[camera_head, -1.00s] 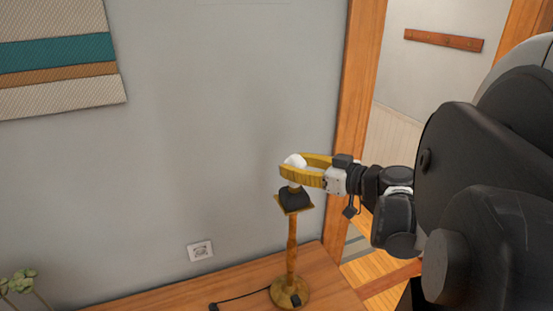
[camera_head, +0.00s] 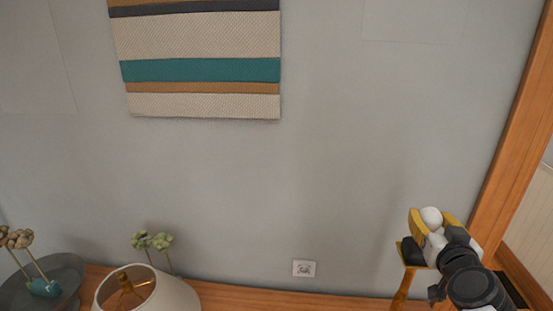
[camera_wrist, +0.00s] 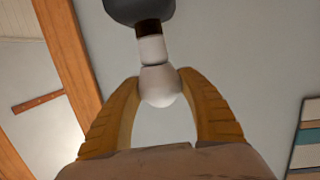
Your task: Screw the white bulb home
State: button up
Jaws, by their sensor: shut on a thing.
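The white bulb (camera_head: 431,215) is between the yellow fingers of my gripper (camera_head: 432,223) at the top of the lamp stand (camera_head: 401,291). In the wrist view the bulb (camera_wrist: 160,86) sits between both fingertips (camera_wrist: 159,88), which touch its sides. Its white neck points at a brown collar and the dark socket (camera_wrist: 139,10). The neck meets the collar, but the thread is hidden, so how deep it sits cannot be told. The dark lamp head (camera_head: 411,252) shows just left of my gripper in the head view.
A white lampshade (camera_head: 165,294) stands on the wooden table (camera_head: 245,299) at the lower left, near plant sprigs (camera_head: 152,241) and a dark round dish (camera_head: 62,275). A wall socket (camera_head: 304,268) is behind the table. A wooden door frame (camera_head: 513,135) rises close on the right.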

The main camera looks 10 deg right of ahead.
jog(key=o, duration=1.2)
jog(key=shift+s, duration=0.1)
jog(key=v, duration=1.1)
jog(key=shift+s+a, duration=0.2)
jog(key=shift+s, duration=0.1)
